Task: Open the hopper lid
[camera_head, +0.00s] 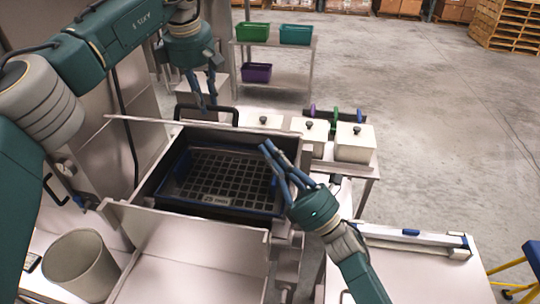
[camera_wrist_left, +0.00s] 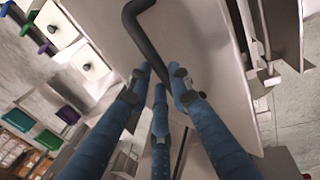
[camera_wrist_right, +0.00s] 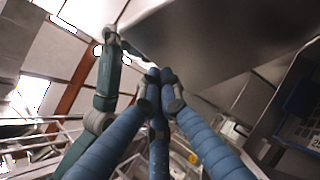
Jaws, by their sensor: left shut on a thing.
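The hopper lid (camera_head: 150,121) is raised off the hopper (camera_head: 185,238) and shows nearly edge-on in the head view. Its black bar handle (camera_head: 232,112) sticks out on the far side. My left gripper (camera_head: 207,104) is shut on this handle; the left wrist view shows the fingers around the bar (camera_wrist_left: 139,28) against the pale lid face (camera_wrist_left: 205,45). My right gripper (camera_head: 270,148) is over the hopper's right side, fingertips together and empty. In the right wrist view its tips (camera_wrist_right: 158,78) point up near a grey panel (camera_wrist_right: 220,35), apparently the lid's underside; contact cannot be told.
A black grid crate (camera_head: 225,183) sits inside the open hopper. White lidded boxes (camera_head: 355,143) stand on a table behind. A grey bucket (camera_head: 80,266) is at the front left. A white bench (camera_head: 420,280) is at the right. Open floor lies beyond on the right.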

